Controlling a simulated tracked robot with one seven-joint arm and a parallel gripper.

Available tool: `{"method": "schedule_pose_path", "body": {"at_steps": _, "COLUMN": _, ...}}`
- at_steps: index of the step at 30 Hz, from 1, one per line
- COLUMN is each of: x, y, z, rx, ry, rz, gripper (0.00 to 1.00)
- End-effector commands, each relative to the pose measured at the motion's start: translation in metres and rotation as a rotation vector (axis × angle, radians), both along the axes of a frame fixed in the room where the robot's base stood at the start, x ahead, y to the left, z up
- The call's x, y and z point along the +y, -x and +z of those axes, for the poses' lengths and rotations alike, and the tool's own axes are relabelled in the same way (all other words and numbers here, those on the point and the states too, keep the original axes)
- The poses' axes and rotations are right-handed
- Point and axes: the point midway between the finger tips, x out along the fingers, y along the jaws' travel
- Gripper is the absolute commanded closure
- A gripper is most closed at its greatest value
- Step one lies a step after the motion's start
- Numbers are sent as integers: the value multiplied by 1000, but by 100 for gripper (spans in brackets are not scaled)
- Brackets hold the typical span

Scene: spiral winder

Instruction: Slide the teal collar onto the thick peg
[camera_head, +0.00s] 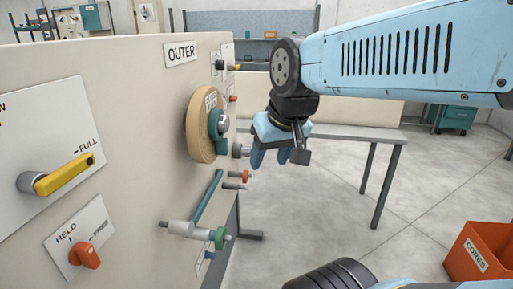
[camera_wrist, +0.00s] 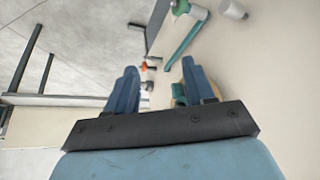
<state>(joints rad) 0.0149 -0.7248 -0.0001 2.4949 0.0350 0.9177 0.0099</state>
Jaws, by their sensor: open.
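A teal collar (camera_head: 218,130) sits around the silver-ended hub in front of the tan wound roll (camera_head: 199,128) on the panel. A bit of teal, likely the same collar, shows in the wrist view (camera_wrist: 180,91), partly hidden by a finger. Grey pegs stick out of the panel below and right of the roll: a stub (camera_head: 238,150), one with an orange ring (camera_head: 241,176), and a plain one (camera_head: 235,186). I cannot tell surely which is the thick peg. My gripper (camera_head: 273,157), also in the wrist view (camera_wrist: 158,68), is open, empty, and apart from the panel, right of the roll.
A teal crank arm (camera_head: 207,198) with a grey shaft and green ring (camera_head: 220,238) juts out below the pegs. Knobs and a yellow lever (camera_head: 65,175) are on the panel's left. A grey table (camera_head: 355,132) stands behind; an orange bin (camera_head: 480,255) is lower right.

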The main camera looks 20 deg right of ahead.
Motion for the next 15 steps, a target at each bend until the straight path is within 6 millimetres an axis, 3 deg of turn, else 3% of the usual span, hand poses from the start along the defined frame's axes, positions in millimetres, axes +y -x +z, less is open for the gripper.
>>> {"method": "schedule_pose_path", "body": {"at_steps": 15, "x": 26, "y": -49, "z": -54, "rx": 504, "ry": -573, "rz": -454, "gripper": 47}}
